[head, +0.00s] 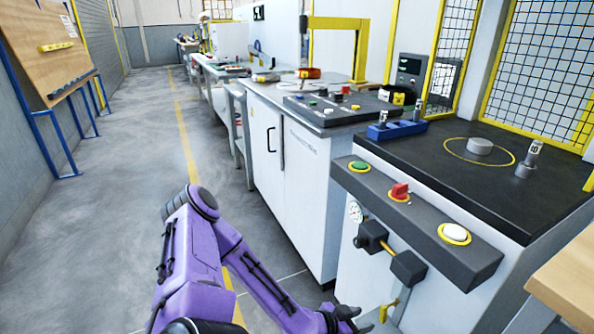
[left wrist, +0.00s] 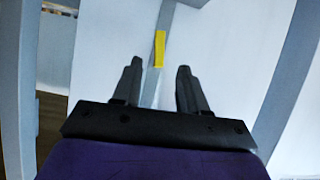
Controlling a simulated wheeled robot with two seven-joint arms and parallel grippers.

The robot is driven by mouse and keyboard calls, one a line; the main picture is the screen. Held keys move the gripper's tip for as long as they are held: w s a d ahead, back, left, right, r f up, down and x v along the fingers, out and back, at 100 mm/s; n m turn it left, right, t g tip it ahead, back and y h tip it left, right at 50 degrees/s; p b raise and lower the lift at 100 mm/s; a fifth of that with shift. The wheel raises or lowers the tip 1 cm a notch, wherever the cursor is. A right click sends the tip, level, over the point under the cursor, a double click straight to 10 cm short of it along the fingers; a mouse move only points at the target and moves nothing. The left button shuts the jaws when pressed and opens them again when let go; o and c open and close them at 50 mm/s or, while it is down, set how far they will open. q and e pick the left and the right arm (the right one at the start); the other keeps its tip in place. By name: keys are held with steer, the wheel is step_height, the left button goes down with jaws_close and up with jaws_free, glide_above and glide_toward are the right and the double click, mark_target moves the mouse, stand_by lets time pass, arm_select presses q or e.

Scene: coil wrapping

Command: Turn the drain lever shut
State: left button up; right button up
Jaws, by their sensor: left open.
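The drain lever (head: 388,309) is a small yellow handle low on the front of the white machine. In the left wrist view the yellow lever (left wrist: 160,48) points up the picture, between and just beyond my fingertips. My left gripper (head: 361,318) is at the bottom of the head view, just left of the lever. In the left wrist view its two dark fingers (left wrist: 159,66) are apart with nothing between them. I cannot tell whether a finger touches the lever. My right gripper is not in view.
Above the lever, a dark control bar (head: 425,222) with green, red and white controls juts out from the machine. Below it are a round gauge (head: 355,212) and dark fittings (head: 407,267). A wooden table (head: 568,275) stands at the right.

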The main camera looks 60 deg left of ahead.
arm_select(q)
steer(key=s+d+r+n+g+y+p, duration=0.1)
steer(key=s+r+n+g+y+p, duration=0.1)
steer(key=s+p, duration=0.6)
steer(key=s+d+r+n+g+y+p, duration=0.1)
steer(key=s+r+n+g+y+p, duration=0.1)
steer(key=s+r+n+g+p, duration=0.2)
steer(key=s+g+p, duration=0.3)
steer(key=s+p, duration=0.1)
steer(key=s, duration=0.3)
steer(key=shift+s+d+r+n, duration=0.3)
steer(key=shift+s+r+n, duration=0.05)
steer(key=shift+r+n, duration=0.05)
